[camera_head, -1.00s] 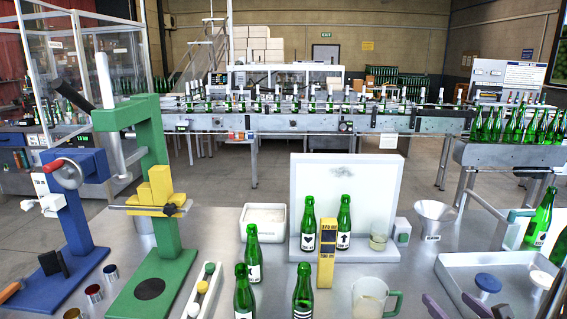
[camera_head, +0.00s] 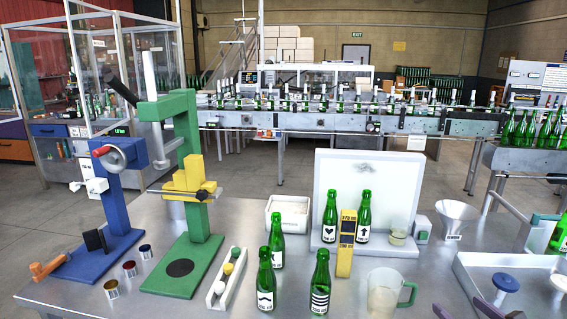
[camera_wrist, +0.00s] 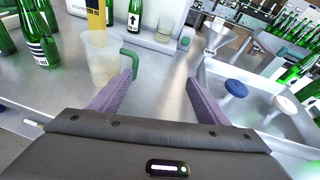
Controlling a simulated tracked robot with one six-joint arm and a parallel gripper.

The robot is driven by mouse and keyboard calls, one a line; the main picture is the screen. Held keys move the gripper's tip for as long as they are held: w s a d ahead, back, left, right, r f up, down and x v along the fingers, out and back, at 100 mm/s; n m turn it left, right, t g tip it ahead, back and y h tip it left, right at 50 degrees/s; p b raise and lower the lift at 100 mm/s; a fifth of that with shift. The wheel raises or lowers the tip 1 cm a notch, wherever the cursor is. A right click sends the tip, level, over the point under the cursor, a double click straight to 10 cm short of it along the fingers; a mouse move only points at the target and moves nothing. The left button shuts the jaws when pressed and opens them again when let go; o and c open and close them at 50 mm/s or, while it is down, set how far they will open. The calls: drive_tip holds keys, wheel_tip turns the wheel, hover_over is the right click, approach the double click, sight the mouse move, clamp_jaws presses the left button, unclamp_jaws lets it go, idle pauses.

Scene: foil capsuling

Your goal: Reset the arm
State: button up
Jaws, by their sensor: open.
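My gripper (camera_wrist: 160,82) is open, with its two purple fingers apart and only bare metal bench showing between them in the wrist view. In the head view only the dark tips of my gripper (camera_head: 478,308) show at the bottom right edge. A clear jug with a green handle (camera_wrist: 103,58) stands just left of the left finger, whose tip overlaps the handle in the picture; whether they touch I cannot tell. The jug also shows in the head view (camera_head: 383,292). A shallow grey tray (camera_wrist: 262,118) lies right of the right finger.
Several green bottles (camera_head: 265,279) stand around a yellow post (camera_head: 346,248). A green press (camera_head: 185,135) and a blue press (camera_head: 112,195) stand at left. A steel funnel (camera_head: 455,216) stands near the tray.

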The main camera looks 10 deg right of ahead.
drive_tip(key=w+a+r+n+g+y, duration=0.15)
drive_tip(key=a+n+g+y, duration=0.5)
drive_tip(key=a+n, duration=1.35)
drive_tip(key=s+a+r+n+g+h, duration=0.1)
drive_tip(key=s+a+n+h, duration=0.1)
drive_tip(key=s+a+n, duration=0.2)
drive_tip(key=s+a+r+n+g+h, duration=0.1)
drive_tip(key=s+a+n, duration=0.4)
drive_tip(key=n, duration=0.8)
drive_tip(key=shift+s+a+r+h, duration=0.3)
drive_tip(key=shift+a+r, duration=0.35)
drive_tip(key=shift+a, duration=0.9)
drive_tip(key=shift+w, duration=0.1)
drive_tip(key=shift+c, duration=0.4)
